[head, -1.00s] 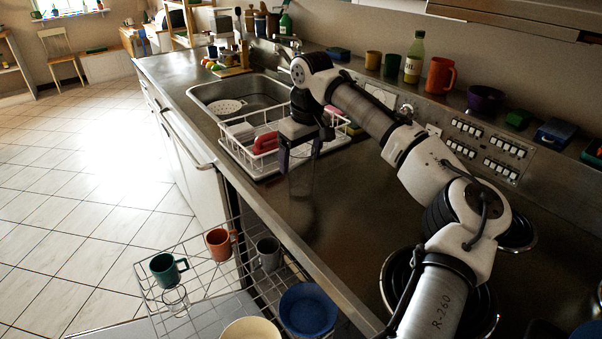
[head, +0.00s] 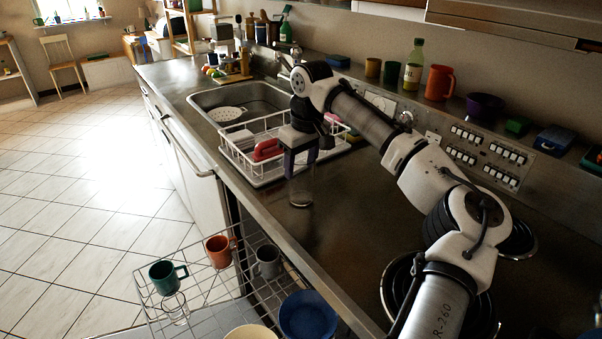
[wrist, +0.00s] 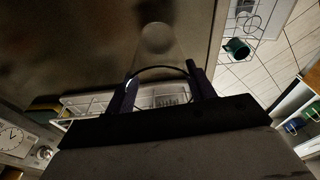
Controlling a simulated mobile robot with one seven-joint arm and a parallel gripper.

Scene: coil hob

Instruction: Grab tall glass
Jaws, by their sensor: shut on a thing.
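The tall glass (head: 301,188) is clear and stands upright on the steel counter, just right of the white dish rack. My gripper (head: 300,166) points down from above and is shut on the glass's upper part. In the wrist view the glass (wrist: 156,45) lies between the two fingers of my gripper (wrist: 160,85), with its rim close to me and its round base farther away. The glass is faint against the dark counter.
The white dish rack (head: 238,160) with a red item stands close to the left of the gripper. A pulled-out wire rack (head: 205,290) holds mugs and bowls below the counter edge. A bottle (head: 413,66) and cups line the back ledge. Counter to the right is clear up to the burners.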

